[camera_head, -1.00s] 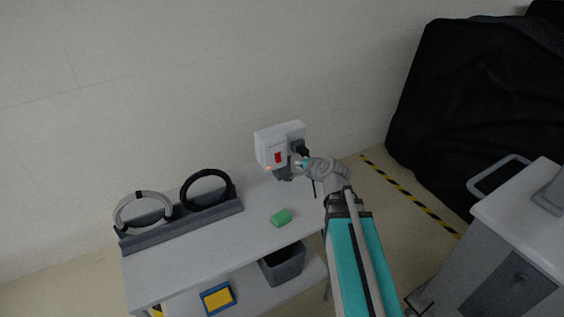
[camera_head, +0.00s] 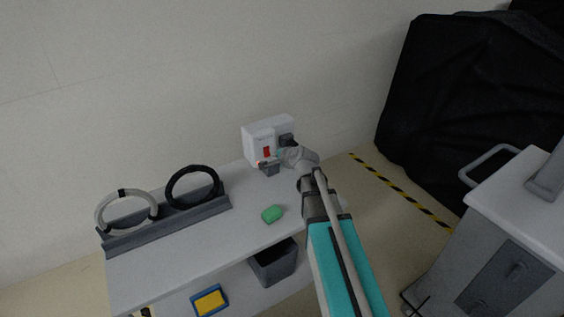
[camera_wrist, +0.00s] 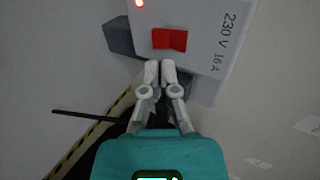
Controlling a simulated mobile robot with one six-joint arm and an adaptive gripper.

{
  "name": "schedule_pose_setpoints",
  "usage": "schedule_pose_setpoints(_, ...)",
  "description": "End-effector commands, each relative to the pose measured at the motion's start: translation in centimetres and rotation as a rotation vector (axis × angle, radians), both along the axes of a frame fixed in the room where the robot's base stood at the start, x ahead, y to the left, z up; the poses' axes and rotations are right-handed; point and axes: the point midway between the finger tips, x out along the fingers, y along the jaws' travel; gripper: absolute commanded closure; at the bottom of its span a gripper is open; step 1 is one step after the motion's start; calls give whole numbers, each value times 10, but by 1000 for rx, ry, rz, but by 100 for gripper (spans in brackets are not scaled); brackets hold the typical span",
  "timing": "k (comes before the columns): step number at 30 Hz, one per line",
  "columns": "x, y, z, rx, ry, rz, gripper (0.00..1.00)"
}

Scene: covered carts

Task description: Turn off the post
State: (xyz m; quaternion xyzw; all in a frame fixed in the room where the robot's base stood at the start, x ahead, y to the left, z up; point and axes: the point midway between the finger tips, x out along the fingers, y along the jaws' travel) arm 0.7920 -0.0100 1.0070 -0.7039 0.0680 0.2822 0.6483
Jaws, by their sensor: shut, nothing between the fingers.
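The post is a white box (camera_head: 255,138) on the wall end of the bench, with a red rocker switch (camera_head: 266,152) on its front and a small lit red lamp. In the wrist view the box (camera_wrist: 205,22) bears "230 V 16 A"; the red switch (camera_wrist: 169,39) lies just ahead of my fingertips and the lamp (camera_wrist: 139,3) glows at the top edge. My gripper (camera_wrist: 155,68) is shut and empty, its tips just short of the switch; I cannot tell whether they touch the box. In the head view my gripper (camera_head: 276,164) is at the box's lower front, partly hidden by my wrist.
The bench (camera_head: 190,252) carries a green block (camera_head: 272,214) and a grey rack (camera_head: 170,226) with a light ring and a black ring. A dark bin (camera_head: 275,264) and a blue-yellow item (camera_head: 209,301) are below. A grey cart (camera_head: 520,215) and a black-covered cart (camera_head: 450,95) stand right.

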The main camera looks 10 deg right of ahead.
Motion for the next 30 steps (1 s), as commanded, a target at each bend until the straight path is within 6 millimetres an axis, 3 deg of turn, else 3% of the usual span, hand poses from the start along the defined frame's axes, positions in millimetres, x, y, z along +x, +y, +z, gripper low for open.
schedule_pose_setpoints(3, 17, 5, -12, 0, 0, 1, 100)
schedule_pose_setpoints(10, 33, 11, -20, 0, 0, 2, 100)
schedule_pose_setpoints(30, 37, 19, -23, 5, -11, 10, 100)
